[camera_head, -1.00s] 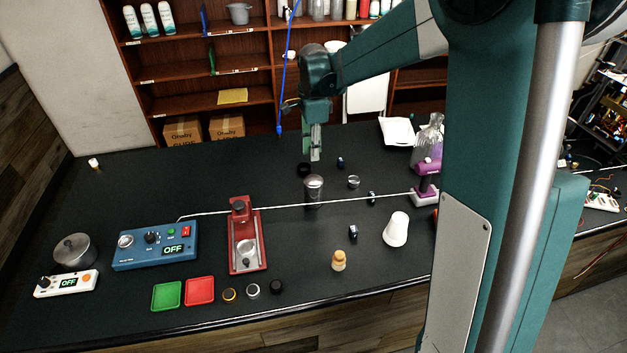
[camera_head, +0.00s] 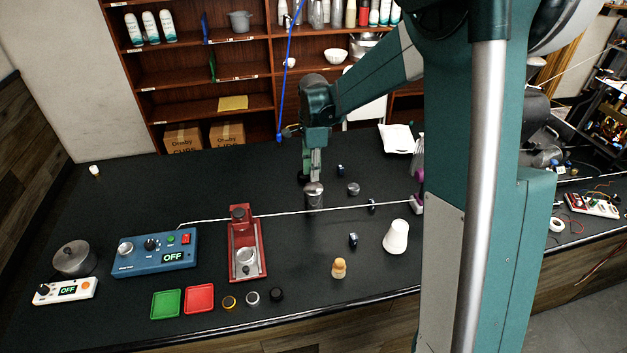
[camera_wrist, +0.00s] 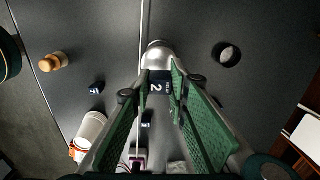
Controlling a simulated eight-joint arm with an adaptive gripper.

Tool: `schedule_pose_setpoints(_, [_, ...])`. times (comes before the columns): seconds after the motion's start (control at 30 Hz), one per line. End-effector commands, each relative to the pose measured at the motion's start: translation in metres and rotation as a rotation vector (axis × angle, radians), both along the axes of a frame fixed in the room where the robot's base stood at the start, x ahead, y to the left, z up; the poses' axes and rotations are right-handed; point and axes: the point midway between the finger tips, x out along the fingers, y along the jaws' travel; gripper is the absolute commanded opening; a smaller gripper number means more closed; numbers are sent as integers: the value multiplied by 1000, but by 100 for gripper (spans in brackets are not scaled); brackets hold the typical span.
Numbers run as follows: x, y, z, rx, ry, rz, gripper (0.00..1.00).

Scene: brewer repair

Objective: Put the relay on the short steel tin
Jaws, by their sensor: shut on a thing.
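My gripper (camera_wrist: 160,80) is shut on a small dark block marked "2", the relay (camera_wrist: 158,86), which shows between the fingertips in the wrist view. In the head view my gripper (camera_head: 315,178) points down just above a taller steel tin (camera_head: 314,200). This tin also shows in the wrist view (camera_wrist: 157,55), just beyond the relay. I cannot tell whether relay and tin touch. A lower steel tin (camera_head: 353,189) stands to the right, apart from my gripper. The relay is too small to make out in the head view.
A white cord (camera_head: 280,209) crosses the table.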

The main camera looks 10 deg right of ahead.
Motion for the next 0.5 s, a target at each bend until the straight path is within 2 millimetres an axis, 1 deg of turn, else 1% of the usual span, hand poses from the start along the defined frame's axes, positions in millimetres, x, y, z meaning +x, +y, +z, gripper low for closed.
schedule_pose_setpoints(0.3, [0,0,-2,0,0,0,7])
schedule_pose_setpoints(0.37, [0,0,-4,0,0,0,7])
schedule_pose_setpoints(0.5, [0,0,-18,0,0,0,7])
